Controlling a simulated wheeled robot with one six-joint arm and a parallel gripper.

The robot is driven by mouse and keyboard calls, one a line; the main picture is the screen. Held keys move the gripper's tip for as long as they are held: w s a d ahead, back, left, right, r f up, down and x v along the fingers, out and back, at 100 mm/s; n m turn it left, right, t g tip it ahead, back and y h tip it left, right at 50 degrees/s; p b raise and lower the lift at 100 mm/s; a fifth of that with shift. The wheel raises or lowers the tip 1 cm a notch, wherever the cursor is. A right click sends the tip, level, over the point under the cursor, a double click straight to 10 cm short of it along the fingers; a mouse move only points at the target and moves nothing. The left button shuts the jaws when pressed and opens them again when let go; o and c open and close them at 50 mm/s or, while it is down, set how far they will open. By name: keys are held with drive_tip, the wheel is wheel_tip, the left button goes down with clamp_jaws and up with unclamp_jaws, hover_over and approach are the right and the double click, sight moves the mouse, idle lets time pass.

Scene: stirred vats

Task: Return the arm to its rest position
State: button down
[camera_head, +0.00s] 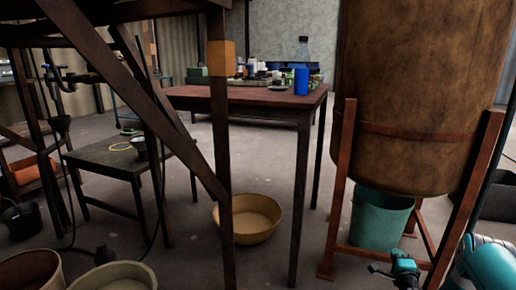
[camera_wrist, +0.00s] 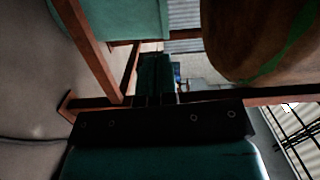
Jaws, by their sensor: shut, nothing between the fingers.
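My arm, teal and black, shows at the lower right of the head view. My gripper (camera_head: 378,270) is low in front of the rusty vat stand, shut and empty. In the wrist view my gripper (camera_wrist: 155,62) shows dark in the middle, with nothing seen held in it. The brown vat (camera_head: 425,90) rises behind and above it, and shows in the wrist view (camera_wrist: 245,40) at the upper right. The green bucket (camera_head: 380,220) stands under the vat, and shows in the wrist view (camera_wrist: 125,18) at the top.
Rusty stand legs (camera_head: 342,190) are close to my gripper. A red-topped table (camera_head: 215,97) with bottles stands behind. A yellow basin (camera_head: 250,222) sits on the floor under dark posts. A small dark table (camera_head: 110,160) is at left. Open floor (camera_head: 310,245) lies between the basin and stand.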

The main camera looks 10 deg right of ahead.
drive_tip(key=w+a+r+n+y+p, duration=0.1)
drive_tip(key=w+a+r+n+y, duration=0.4)
drive_tip(key=a+r, duration=0.3)
drive_tip(key=w+a+r+n+y, duration=0.5)
drive_tip(key=a+r, duration=0.2)
drive_tip(key=r, duration=0.1)
drive_tip(key=s+a+r+n+g+y+p, duration=0.1)
drive_tip(key=s+a+r+n+g+y, duration=0.3)
drive_tip(key=a+r, duration=0.5)
drive_tip(key=s+a+r+n+g+y, duration=0.1)
drive_tip(key=a+r+n+g+y, duration=0.15)
drive_tip(key=a+r+n, duration=0.65)
drive_tip(key=s+a+r+n+g+p, duration=0.1)
drive_tip(key=s+a+r+g, duration=0.15)
drive_tip(key=s+a, duration=0.4)
drive_tip(key=s+a+r+n+g, duration=0.1)
drive_tip(key=s+a+r+g, duration=0.15)
drive_tip(key=s+a, duration=0.45)
drive_tip(key=s+d+r+n+g+h+p, duration=0.15)
drive_tip(key=s+n+g+h, duration=0.3)
drive_tip(key=s, duration=1.95)
wheel_tip(320, 180, up, 39)
drive_tip(key=d+p, duration=0.1)
drive_tip(key=p, duration=3.6)
drive_tip(key=shift+s+f, duration=0.2)
drive_tip(key=shift+s, duration=0.1)
